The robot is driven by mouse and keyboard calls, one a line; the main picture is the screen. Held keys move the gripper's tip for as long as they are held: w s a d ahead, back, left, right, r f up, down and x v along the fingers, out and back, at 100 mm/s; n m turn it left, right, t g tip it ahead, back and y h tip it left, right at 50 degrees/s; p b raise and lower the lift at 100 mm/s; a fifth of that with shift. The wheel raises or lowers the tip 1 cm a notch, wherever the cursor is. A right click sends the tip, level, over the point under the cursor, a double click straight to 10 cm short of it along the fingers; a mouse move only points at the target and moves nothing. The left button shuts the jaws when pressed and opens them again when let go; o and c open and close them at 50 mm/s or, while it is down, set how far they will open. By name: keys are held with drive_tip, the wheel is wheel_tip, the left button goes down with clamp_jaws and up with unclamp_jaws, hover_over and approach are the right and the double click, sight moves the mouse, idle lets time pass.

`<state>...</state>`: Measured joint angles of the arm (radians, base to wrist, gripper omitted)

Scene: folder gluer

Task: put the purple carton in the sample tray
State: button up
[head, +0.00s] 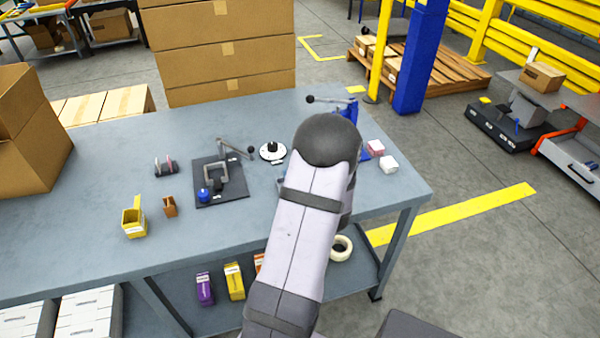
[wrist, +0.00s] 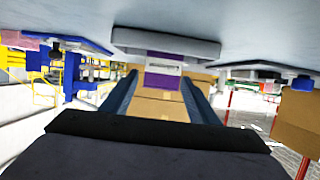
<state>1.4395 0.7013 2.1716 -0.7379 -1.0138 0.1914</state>
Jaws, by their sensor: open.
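In the wrist view, which looks upside down, a purple carton (wrist: 163,72) with a white label shows between and beyond my gripper's fingers (wrist: 160,92). A grey tray (wrist: 165,46) covers the carton's lower part. The carton looks upright in it, but I cannot tell for sure whether it is inside or just behind the wall. My gripper is open, with a finger on each side of the carton in the picture and no visible contact. Another purple carton (head: 205,288) stands on the lower shelf.
On the grey workbench (head: 100,165), a clamp fixture (head: 220,180) with a blue ball (head: 204,194) stands left of my arm.

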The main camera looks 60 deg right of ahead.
drive_tip(key=b+v, duration=0.1)
drive_tip(key=v, duration=1)
drive_tip(key=shift+a, duration=0.1)
